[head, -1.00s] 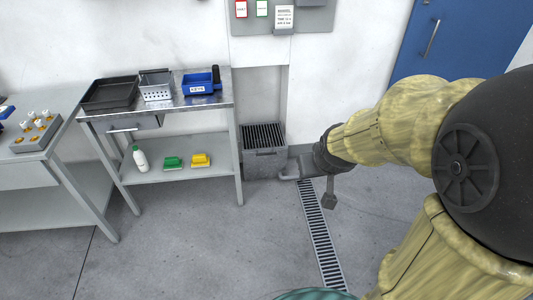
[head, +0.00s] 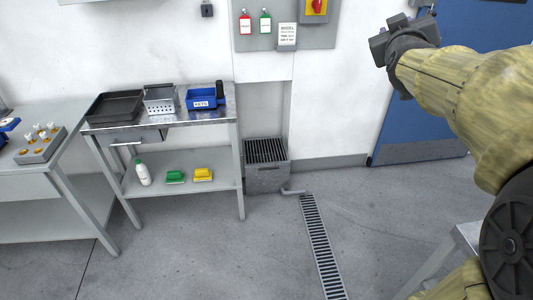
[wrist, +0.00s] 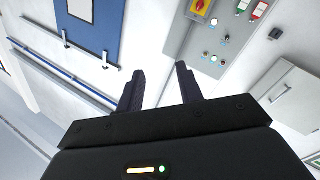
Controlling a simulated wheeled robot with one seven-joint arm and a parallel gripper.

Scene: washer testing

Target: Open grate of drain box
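The drain box (head: 266,180) is a grey metal box on the floor against the wall, right of the steel table. Its dark slatted grate (head: 265,150) lies flat across the top and looks closed. My gripper (head: 402,38) is raised high at the upper right of the head view, well above and to the right of the box, touching nothing. In the wrist view my gripper (wrist: 160,82) has its two dark fingers apart with nothing between them. The wrist view does not show the drain box.
A steel table (head: 165,126) with trays and a blue bin (head: 202,98) stands left of the box. A pipe (head: 293,191) leads from the box towards a floor drain channel (head: 320,245). A control panel (head: 312,38) hangs above. A blue door (head: 425,120) is at right.

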